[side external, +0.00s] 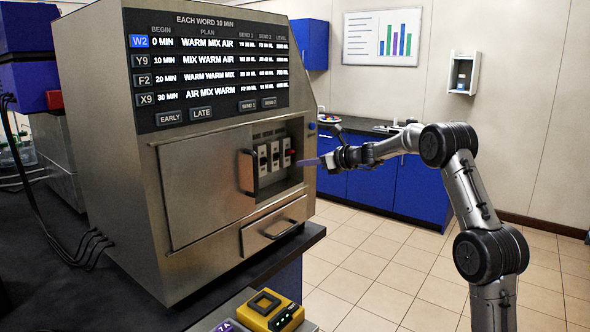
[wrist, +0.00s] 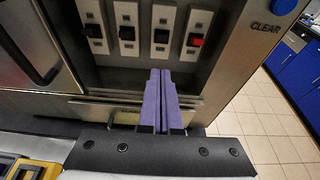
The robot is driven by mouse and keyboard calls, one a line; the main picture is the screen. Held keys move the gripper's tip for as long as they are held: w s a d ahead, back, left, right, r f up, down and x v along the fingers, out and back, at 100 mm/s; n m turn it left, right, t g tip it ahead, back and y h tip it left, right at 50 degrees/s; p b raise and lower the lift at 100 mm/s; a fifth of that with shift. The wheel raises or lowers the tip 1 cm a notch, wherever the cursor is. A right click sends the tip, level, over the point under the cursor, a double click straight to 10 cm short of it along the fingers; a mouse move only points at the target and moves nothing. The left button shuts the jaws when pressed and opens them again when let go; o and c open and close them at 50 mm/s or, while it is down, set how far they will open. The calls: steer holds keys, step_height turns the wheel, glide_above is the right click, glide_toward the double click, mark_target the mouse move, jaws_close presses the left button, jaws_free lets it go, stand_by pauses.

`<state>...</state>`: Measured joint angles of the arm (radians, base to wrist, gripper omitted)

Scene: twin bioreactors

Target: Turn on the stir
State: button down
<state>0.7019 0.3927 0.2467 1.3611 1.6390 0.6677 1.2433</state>
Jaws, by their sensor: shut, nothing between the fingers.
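Several white switch plates stand in a row inside the recessed bay of the steel machine (side external: 205,190). In the wrist view they are a far left switch (wrist: 93,28), a second switch (wrist: 127,32), a third switch (wrist: 162,27) and a far right switch (wrist: 197,38) with a red part. The others have black rockers. No label shows which one is the stir. My gripper (side external: 308,161) is shut and empty, in front of the bay. In the wrist view its purple fingertips (wrist: 160,74) point at the bay, below the third switch and apart from it.
A sliding door panel (side external: 205,187) with a black handle covers the bay's left part. A drawer (side external: 273,228) lies below. A blue CLEAR button (wrist: 284,6) is at the upper right. A yellow block (side external: 270,310) stands at the front. Open floor lies to the right.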

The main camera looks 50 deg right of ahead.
steer(key=shift+s+r, duration=0.75)
steer(key=shift+s, duration=0.3)
steer(key=a+r+n+y, duration=0.35)
steer(key=a+r, duration=0.55)
steer(key=a, duration=0.5)
steer(key=s+a+r+n+g+y, duration=0.1)
steer(key=s+a+n, duration=0.4)
steer(key=s+a, duration=0.3)
steer(key=s+a+r+n+g+y, duration=0.15)
steer(key=s+a+n, duration=0.4)
steer(key=a, duration=0.55)
steer(key=s+a+f+n+g+h, duration=0.1)
steer(key=s+a+f+n+g, duration=0.15)
steer(key=s+f+n, duration=0.35)
steer(key=s+a+f+n+g, duration=0.1)
steer(key=s+a+f+n, duration=0.2)
steer(key=s, duration=0.5)
steer(key=s+d+f+n+g+h, duration=0.1)
steer(key=s+d+f+n+h, duration=0.1)
steer(key=s+f+n, duration=0.3)
steer(key=s+d+f+n+g+h, duration=0.2)
steer(key=s+d+f+n, duration=0.3)
steer(key=n, duration=0.3)
steer(key=shift+s+d+f+h, duration=0.25)
steer(key=shift+s+f+h, duration=0.3)
steer(key=shift+s, duration=0.35)
